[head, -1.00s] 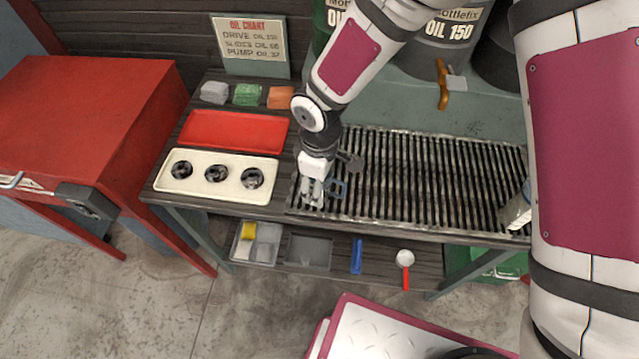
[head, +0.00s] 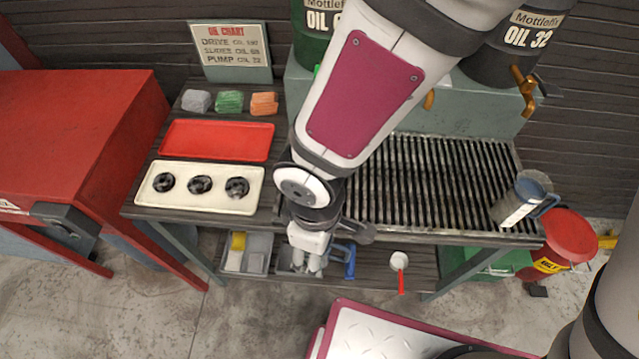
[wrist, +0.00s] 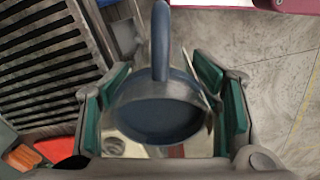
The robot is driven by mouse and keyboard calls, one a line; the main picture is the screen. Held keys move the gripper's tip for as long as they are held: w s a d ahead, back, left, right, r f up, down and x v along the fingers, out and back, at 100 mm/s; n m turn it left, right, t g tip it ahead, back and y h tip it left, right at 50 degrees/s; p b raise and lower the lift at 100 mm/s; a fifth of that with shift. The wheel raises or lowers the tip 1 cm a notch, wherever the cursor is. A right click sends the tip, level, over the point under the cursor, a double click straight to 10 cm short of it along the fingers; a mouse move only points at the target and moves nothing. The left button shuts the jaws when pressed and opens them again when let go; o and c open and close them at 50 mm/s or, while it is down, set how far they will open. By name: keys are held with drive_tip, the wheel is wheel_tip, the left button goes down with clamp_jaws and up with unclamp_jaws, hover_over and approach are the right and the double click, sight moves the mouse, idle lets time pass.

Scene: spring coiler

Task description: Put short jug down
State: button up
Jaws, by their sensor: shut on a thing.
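My gripper (head: 309,264) is shut on the short jug, a grey metal jug with a blue inside and a blue handle. In the wrist view the jug (wrist: 160,112) sits between the green finger pads, its open mouth facing the camera and its handle toward the top. In the head view the gripper hides most of it; a bit of blue handle (head: 340,250) shows at the right. The gripper appears at the bench's front edge, over the lower shelf in the picture. I cannot tell its exact height. A taller jug (head: 522,200) with a blue handle stands at the grate's right end.
The slatted grate (head: 430,185) is mostly clear. Left of it are a cream tray (head: 215,203) with three black parts and a red tray (head: 217,141). The lower shelf (head: 375,272) holds bins (head: 259,245) and a red-handled scoop (head: 399,262). A red can (head: 565,245) stands at right.

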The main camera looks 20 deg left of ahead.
drive_tip(key=shift+s+d, duration=0.4)
drive_tip(key=shift+s, duration=0.35)
drive_tip(key=w+d+m, duration=0.2)
drive_tip(key=w+m, duration=0.2)
drive_tip(key=w, duration=0.4)
drive_tip(key=shift+w, duration=0.35)
drive_tip(key=w+d+m, duration=0.1)
drive_tip(key=w+d, duration=0.1)
drive_tip(key=w, duration=0.1)
drive_tip(key=w+d+m, duration=0.2)
drive_tip(key=w, duration=0.1)
drive_tip(key=w+d+m, duration=0.2)
drive_tip(key=w, duration=0.1)
drive_tip(key=shift+w+r, duration=0.15)
drive_tip(key=shift+w, duration=0.25)
drive_tip(key=w+d+m, duration=0.4)
drive_tip(key=w+d, duration=0.2)
drive_tip(key=d, duration=0.3)
drive_tip(key=w+d+m, duration=0.4)
drive_tip(key=w+d, duration=0.1)
drive_tip(key=d, duration=0.4)
drive_tip(key=shift+w+d+r+m, duration=0.2)
drive_tip(key=shift+w+d+m, duration=0.1)
drive_tip(key=shift+w+d, duration=0.1)
